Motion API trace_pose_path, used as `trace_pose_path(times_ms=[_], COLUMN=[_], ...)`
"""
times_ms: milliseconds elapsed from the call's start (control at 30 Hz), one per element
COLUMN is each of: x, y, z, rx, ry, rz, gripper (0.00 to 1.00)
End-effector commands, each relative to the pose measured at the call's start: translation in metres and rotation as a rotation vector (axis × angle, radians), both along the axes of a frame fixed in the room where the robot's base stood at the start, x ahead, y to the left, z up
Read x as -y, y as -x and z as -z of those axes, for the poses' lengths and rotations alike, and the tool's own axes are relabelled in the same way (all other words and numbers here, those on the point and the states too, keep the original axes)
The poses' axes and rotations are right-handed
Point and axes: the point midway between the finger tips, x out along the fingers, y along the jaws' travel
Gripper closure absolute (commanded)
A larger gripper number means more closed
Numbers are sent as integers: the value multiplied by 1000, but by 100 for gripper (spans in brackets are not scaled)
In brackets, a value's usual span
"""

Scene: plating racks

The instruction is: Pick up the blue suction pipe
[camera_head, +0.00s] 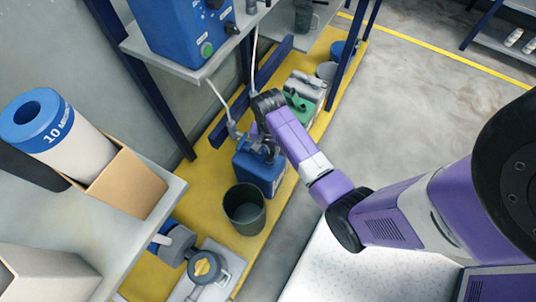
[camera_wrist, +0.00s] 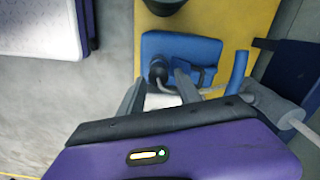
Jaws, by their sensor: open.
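The pipe lies to the right of the fingers there. A blue canister (camera_head: 255,176) stands below; it also shows beyond the fingers in the wrist view (camera_wrist: 205,48). I cannot tell whether a finger touches the pipe.
A dark bucket (camera_head: 245,212) stands in front of the canister on the yellow floor strip (camera_head: 200,200). A green container (camera_head: 297,103) stands behind. Blue rack posts (camera_head: 160,105) and a shelf with a blue machine (camera_head: 180,40) rise at left.

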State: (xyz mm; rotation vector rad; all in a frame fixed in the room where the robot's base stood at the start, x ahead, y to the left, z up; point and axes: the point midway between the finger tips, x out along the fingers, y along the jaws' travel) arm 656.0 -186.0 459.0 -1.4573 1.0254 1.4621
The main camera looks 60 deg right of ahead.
Motion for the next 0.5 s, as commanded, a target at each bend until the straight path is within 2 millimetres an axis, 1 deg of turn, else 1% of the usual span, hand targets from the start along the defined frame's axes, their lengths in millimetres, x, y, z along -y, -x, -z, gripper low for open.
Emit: trace_pose_path(times_ms=[33, 167, 400, 500], x=[0, 1, 2, 2], y=[0, 1, 2, 2], z=[5, 15, 50, 56], rx=[0, 0, 0, 2], ry=[-1, 0, 0, 0], rz=[0, 0, -1, -2], gripper=[60, 60, 60, 60])
